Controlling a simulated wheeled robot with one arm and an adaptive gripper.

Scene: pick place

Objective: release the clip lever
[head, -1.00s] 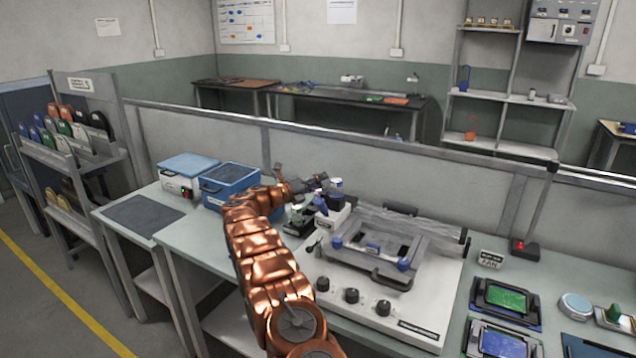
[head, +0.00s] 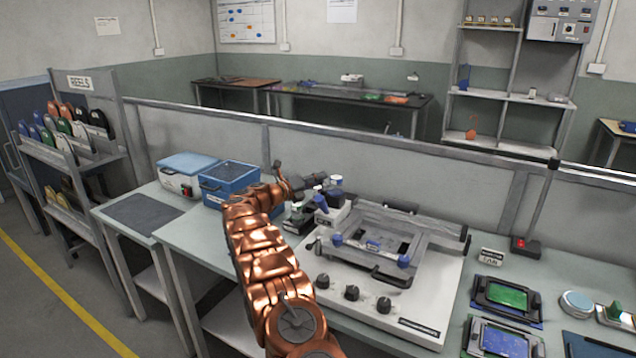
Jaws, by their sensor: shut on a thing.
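My gripper (head: 318,187) is at the end of my copper-coloured arm, small and dark, beside a cluster of dark holders and small bottles left of the white fixture. It is shut on a small part. A blue lever-like piece (head: 321,203) shows just below it; this looks like the clip lever, but the fingertips and contact are too small to make out. The white fixture base (head: 430,310) carries a grey frame (head: 437,243) with a blue bar and blue end knobs (head: 403,261). The frame lies over the base.
A blue bin (head: 228,180) and a blue-lidded white box (head: 187,178) stand left of my gripper. Black trays with green (head: 507,296) and blue boards lie right of the fixture. A grey partition runs behind the bench. The left dark mat (head: 143,215) is clear.

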